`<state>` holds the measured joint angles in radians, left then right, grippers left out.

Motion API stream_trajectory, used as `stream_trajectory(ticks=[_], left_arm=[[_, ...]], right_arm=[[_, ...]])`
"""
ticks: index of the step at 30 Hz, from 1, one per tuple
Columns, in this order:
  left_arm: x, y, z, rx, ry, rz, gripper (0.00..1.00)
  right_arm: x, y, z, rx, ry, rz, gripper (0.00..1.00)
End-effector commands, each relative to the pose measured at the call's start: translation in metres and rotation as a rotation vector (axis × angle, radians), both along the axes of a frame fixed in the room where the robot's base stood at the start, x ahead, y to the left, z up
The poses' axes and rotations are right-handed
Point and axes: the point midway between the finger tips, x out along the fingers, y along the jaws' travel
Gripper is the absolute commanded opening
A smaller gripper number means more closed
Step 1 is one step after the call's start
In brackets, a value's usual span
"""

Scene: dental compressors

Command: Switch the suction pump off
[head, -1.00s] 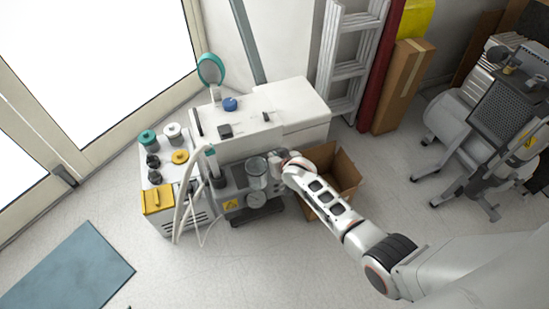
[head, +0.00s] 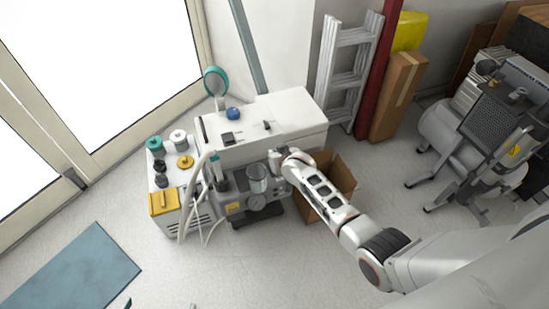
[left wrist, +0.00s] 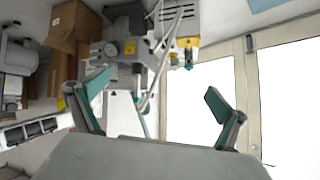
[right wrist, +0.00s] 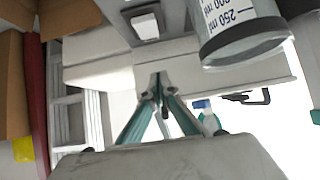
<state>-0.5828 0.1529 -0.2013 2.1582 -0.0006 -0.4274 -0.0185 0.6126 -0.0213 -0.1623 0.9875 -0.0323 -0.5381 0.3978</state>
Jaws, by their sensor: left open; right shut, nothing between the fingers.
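The suction pump (head: 232,204) is a grey unit with a clear jar (head: 258,178), a round gauge and a yellow warning label, standing before the white cabinet. My right gripper (head: 278,158) is beside the jar, at the pump's right rear. In the right wrist view its fingers (right wrist: 158,80) are shut and empty. Above the fingertips there is a pale rocker switch (right wrist: 145,25) in a dark frame, apart from them in the picture; its setting is unclear. The marked jar (right wrist: 240,25) is to the right. My left gripper (left wrist: 155,103) is open and empty, with the pump (left wrist: 128,50) farther off.
A white cabinet (head: 290,112) stands behind the pump. A white unit with a yellow box (head: 164,202) and hoses is at its left. An open cardboard box (head: 343,174) is at the right, under my right arm. The floor in front is clear, with a blue mat (head: 75,270).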

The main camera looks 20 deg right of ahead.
Motion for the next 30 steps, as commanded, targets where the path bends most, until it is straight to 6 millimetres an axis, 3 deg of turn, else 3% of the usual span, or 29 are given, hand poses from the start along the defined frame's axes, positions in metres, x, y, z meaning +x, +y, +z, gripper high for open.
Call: stream_trajectory(ticks=[1, 9, 16, 30], left_arm=[[0.003, 0.002, 0.009, 0.003, -0.010, 0.004, 1.00], [-0.004, 0.008, 0.009, 0.012, 0.010, 0.017, 1.00], [-0.006, 0.008, 0.009, 0.007, 0.016, 0.019, 1.00], [-0.006, 0.008, 0.008, 0.008, 0.017, 0.019, 1.00]], right_arm=[[-0.002, 0.000, 0.023, 0.001, -0.015, -0.001, 0.00], [-0.032, -0.001, 0.051, 0.001, -0.008, -0.001, 0.00], [-0.043, -0.001, 0.055, 0.000, 0.000, 0.000, 0.00], [-0.044, -0.001, 0.054, 0.001, 0.001, -0.001, 0.00]])
